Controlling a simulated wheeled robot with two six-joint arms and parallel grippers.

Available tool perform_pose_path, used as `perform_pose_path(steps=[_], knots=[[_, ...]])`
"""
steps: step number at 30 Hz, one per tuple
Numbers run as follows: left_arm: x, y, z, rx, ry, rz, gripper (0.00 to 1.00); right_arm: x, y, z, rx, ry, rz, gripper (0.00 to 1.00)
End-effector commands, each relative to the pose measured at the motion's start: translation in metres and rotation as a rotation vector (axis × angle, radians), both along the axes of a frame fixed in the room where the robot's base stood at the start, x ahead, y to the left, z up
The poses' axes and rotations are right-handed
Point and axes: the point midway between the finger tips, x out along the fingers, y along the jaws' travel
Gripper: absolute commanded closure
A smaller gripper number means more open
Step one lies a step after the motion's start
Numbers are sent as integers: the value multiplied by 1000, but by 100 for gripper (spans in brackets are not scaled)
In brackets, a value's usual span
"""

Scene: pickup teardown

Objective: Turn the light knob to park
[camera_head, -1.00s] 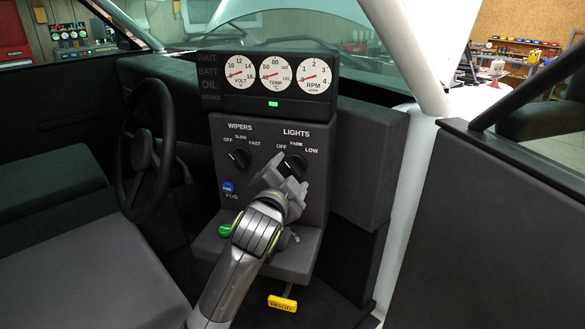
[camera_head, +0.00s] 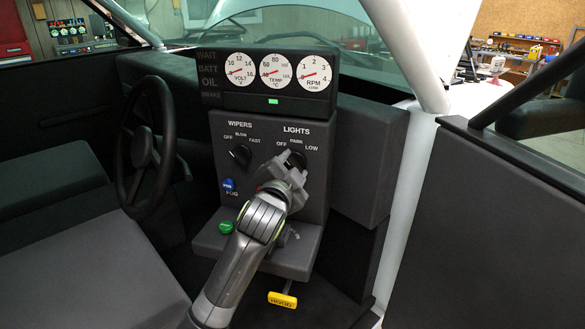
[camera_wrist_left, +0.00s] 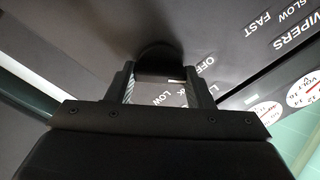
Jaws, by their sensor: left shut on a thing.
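The dark round light knob (camera_head: 299,157) is on the upright dash panel under the LIGHTS label, with OFF, PARK and LOW printed around it. My left gripper (camera_head: 291,164) is at this knob and covers most of it in the head view. In the left wrist view the knob (camera_wrist_left: 158,57) sits between the two fingertips of my left gripper (camera_wrist_left: 160,78), which is shut on it. The knob's pointer mark is hidden in the head view, so I cannot tell its setting. My right gripper is not in view.
The wiper knob (camera_head: 240,154) is left of the light knob. A blue FOG button (camera_head: 228,185) and a green knob (camera_head: 226,227) are lower left. A yellow HOOD handle (camera_head: 282,300) hangs below the console. The steering wheel (camera_head: 146,150) stands at left.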

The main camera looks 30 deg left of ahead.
Motion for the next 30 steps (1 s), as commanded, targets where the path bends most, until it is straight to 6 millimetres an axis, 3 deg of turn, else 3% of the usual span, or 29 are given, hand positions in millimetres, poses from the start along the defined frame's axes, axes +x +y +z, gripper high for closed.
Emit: perform_pose_path(steps=[11,30], knots=[[0,0,1,101,23,0,76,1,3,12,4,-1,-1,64],[0,-1,0,561,111,-1,76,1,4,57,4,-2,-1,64]])
